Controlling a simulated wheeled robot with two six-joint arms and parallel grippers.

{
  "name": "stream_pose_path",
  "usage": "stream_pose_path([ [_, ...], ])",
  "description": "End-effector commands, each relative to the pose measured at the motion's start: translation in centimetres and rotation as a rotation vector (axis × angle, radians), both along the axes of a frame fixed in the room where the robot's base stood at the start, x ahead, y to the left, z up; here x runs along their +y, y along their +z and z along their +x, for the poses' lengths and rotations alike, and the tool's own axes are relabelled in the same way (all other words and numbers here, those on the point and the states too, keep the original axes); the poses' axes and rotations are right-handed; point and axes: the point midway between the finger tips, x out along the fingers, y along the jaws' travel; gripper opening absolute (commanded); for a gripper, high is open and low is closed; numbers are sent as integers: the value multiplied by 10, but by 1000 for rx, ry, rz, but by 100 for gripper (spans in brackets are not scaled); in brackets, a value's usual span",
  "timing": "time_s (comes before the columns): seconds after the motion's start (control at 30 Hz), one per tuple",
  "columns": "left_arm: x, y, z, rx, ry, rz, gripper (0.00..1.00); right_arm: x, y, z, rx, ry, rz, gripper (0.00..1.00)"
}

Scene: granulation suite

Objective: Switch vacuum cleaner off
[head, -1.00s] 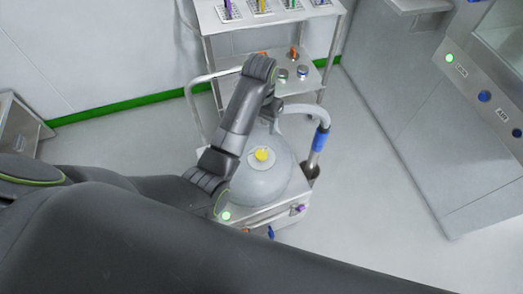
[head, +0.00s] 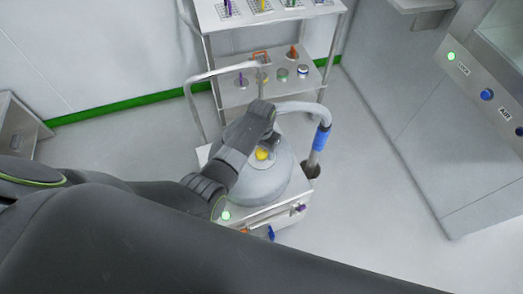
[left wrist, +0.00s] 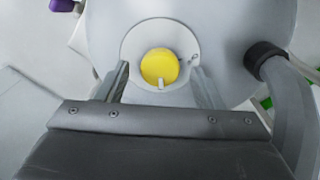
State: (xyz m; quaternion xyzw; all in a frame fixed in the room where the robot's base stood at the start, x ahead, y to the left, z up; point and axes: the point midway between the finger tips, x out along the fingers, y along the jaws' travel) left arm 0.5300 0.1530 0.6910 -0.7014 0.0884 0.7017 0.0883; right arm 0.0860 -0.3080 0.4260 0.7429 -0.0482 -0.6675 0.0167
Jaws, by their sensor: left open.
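The vacuum cleaner (head: 262,185) is a rounded grey body on a wheeled cart with a hose. A round yellow knob (head: 262,154) sits on a pale disc on its top. In the left wrist view the knob (left wrist: 160,66) has a small pale mark at its lower edge. My left gripper (left wrist: 159,70) is open. Its two fingers stand on either side of the knob in that view, with visible gaps. I cannot tell whether the fingertips are down at the knob's height. In the head view my left wrist is above the vacuum and hides part of it. My right gripper is not in view.
The hose (head: 323,137) with a blue cuff curves along the vacuum's right side. A metal handle (head: 197,105) rises behind it. A steel shelf trolley (head: 231,97) with small items stands at the back. A cabinet (head: 425,140) with buttons is at right. The floor between is clear.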

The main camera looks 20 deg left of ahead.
Motion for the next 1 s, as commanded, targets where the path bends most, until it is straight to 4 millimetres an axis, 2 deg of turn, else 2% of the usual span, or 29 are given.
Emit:
stream_pose_path([
  [0.13, 0, -8, 0, 0, 0, 0, 61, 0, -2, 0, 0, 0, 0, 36],
  [0.43, 0, -9, 0, -1, 1, 0, 61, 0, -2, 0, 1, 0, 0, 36],
  [0.77, 0, -9, 0, 0, 1, 0, 18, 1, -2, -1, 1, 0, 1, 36],
  [1.0, 0, -8, 0, 0, 18, 0, 17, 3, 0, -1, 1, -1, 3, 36],
])
